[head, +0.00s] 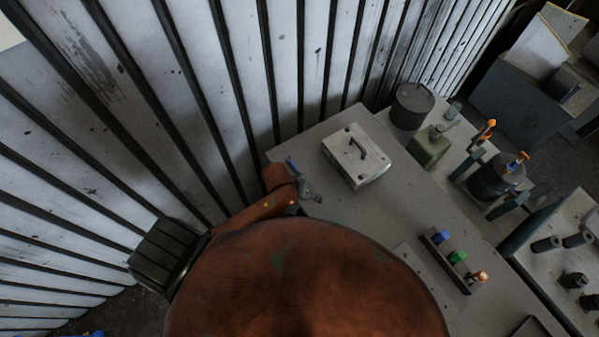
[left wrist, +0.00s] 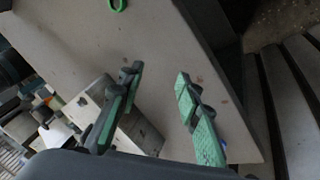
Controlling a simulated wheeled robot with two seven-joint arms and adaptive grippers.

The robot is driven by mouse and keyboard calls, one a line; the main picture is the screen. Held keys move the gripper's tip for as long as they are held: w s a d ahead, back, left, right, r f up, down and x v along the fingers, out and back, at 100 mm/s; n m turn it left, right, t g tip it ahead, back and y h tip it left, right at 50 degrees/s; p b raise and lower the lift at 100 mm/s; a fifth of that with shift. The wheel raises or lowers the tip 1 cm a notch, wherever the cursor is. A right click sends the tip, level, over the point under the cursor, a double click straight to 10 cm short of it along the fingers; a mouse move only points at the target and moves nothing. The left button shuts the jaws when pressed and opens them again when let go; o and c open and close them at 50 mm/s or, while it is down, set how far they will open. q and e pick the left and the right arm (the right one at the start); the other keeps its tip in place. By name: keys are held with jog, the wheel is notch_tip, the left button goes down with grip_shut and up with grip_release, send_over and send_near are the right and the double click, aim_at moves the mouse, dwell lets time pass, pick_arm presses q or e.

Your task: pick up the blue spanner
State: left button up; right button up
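A small blue piece (head: 291,163), perhaps the blue spanner, shows near the far left table corner in the head view. A blue sliver also shows in the left wrist view (left wrist: 223,146), beside the outer part of the right-hand finger. The rest is hidden, so I cannot make out its shape. My left gripper (left wrist: 158,80) is open over the table, its green-padded fingers apart with only bare tabletop between them. In the head view, the left gripper (head: 309,190) is small and partly hidden by my arm. My right gripper is not in view.
A white box with a handle (head: 357,156) stands close to the left gripper. A rack (head: 434,250) holds blue, green and orange pieces. A black pot (head: 411,105) and green can (head: 428,148) stand farther back. A slatted wall (head: 225,85) borders the table.

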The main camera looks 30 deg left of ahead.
pick_arm(q)
jog(key=w+d, duration=0.2)
jog(key=shift+d+r+n+g, duration=0.15)
jog(key=shift+d+n+g, duration=0.25)
jog(key=shift+w+f+n+g, duration=0.25)
jog(key=shift+w+n+g, duration=0.25)
jog(key=shift+w+n, duration=0.5)
jog(key=w+a+n+y, duration=0.1)
jog(key=a+n, duration=0.1)
jog(key=a, duration=0.1)
jog(key=w+a+r+n+g+y, duration=0.1)
jog(key=w+a+n, duration=0.1)
jog(key=a+n, duration=0.1)
jog(key=w+a+n+y, duration=0.1)
jog(key=w+a+n, duration=0.1)
jog(key=a, duration=0.2)
jog(key=shift+a+r+g+p, duration=0.2)
jog(key=shift+g+p, duration=0.2)
jog(key=shift+a+f+n, duration=0.15)
jog(key=shift+f+n, duration=0.05)
jog(key=shift+n, duration=0.2)
jog(key=f, duration=0.2)
jog(key=f+p, duration=0.1)
jog(key=f, duration=0.4)
jog(key=shift+w+f, duration=0.15)
jog(key=shift+w, duration=0.1)
jog(key=shift+c, duration=0.5)
jog(key=shift+d, duration=0.2)
grip_shut()
